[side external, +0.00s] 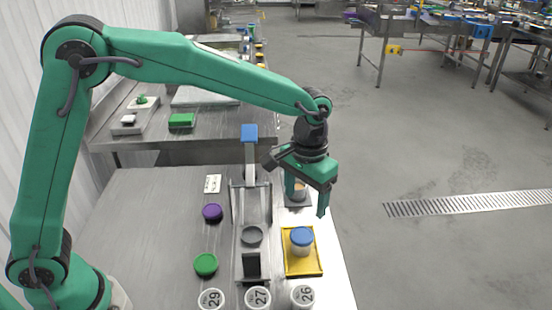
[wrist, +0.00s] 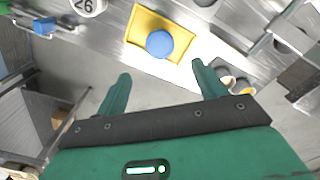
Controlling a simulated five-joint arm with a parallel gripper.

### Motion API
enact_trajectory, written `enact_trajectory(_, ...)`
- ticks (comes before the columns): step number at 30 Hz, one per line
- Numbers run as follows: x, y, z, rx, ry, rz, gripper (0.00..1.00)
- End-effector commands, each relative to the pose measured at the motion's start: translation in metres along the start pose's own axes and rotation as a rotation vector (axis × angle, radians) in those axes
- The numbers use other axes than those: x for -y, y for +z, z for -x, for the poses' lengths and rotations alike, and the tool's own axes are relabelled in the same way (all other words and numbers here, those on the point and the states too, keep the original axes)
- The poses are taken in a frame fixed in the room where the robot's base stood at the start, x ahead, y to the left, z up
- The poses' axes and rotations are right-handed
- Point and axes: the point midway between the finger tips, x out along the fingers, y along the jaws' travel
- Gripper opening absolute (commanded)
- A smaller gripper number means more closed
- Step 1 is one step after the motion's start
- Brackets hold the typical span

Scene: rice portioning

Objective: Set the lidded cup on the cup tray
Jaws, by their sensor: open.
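The lidded cup, with a blue lid (side external: 302,235) and a pale body, stands upright on the yellow cup tray (side external: 290,269). In the wrist view the blue lid (wrist: 159,43) sits near the middle of the yellow tray (wrist: 140,20). My gripper (side external: 306,204) is open, with nothing between its fingers, above and behind the cup in the side view. In the wrist view the open fingers (wrist: 161,69) lie just below the tray, with the cup ahead of the gap and apart from both fingertips.
A metal press with a blue handle (side external: 249,132) stands left of the tray. White cups numbered 29 (side external: 211,299), 27 (side external: 258,298) and 26 (side external: 302,296) line the front. A purple lid (side external: 212,212) and a green lid (side external: 205,264) lie left. Another cup is partly hidden behind my gripper.

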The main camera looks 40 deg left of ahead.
Motion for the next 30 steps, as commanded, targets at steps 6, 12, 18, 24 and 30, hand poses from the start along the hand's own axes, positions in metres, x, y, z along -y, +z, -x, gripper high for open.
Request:
enact_trajectory(6,0.000,0.000,0.000,0.000,0.000,0.000,0.70)
enact_trajectory(12,0.008,0.004,0.008,-0.013,0.004,0.004,0.70)
enact_trajectory(18,0.031,0.018,0.033,-0.058,0.016,0.016,0.70)
enact_trajectory(24,0.064,0.045,0.064,-0.124,0.028,0.031,0.70)
enact_trajectory(30,0.095,0.078,0.088,-0.193,0.034,0.048,0.70)
